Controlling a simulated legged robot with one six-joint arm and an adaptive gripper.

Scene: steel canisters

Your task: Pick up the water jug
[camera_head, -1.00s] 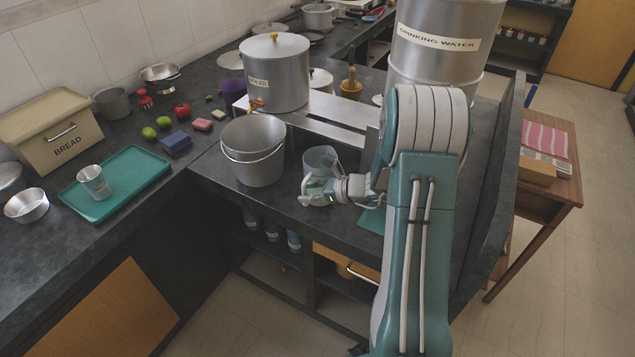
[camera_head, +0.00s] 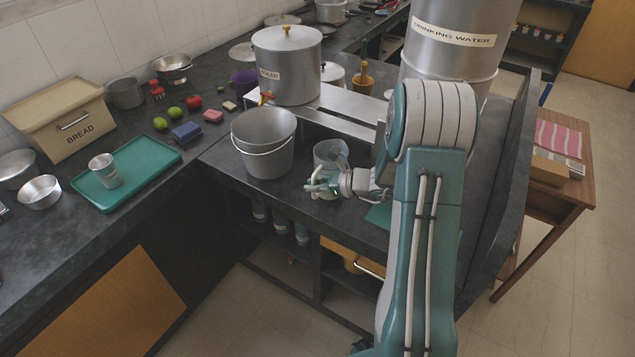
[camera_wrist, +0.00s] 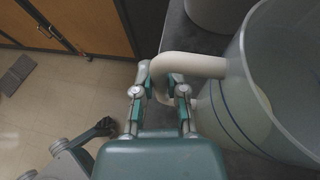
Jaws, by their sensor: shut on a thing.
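The water jug (camera_head: 329,152) is a clear greyish vessel at the counter's front, right of the steel bucket, partly hidden by my gripper. In the wrist view the jug (camera_wrist: 232,115) fills the right side, with blue lines on its wall and a pale looped handle (camera_wrist: 195,64). My gripper (camera_wrist: 160,90) is shut on the handle, with a finger on each side of it. In the head view my gripper (camera_head: 325,184) is at the jug's near side. The jug looks upright; I cannot tell whether its base touches the counter.
The steel bucket (camera_head: 265,160) stands close left of the jug. Behind are a metal shelf (camera_head: 345,110), a pot labelled BOILED (camera_head: 287,80) and the drinking water canister (camera_head: 450,60). A green tray (camera_head: 140,170) with a steel cup (camera_head: 105,170) lies at left.

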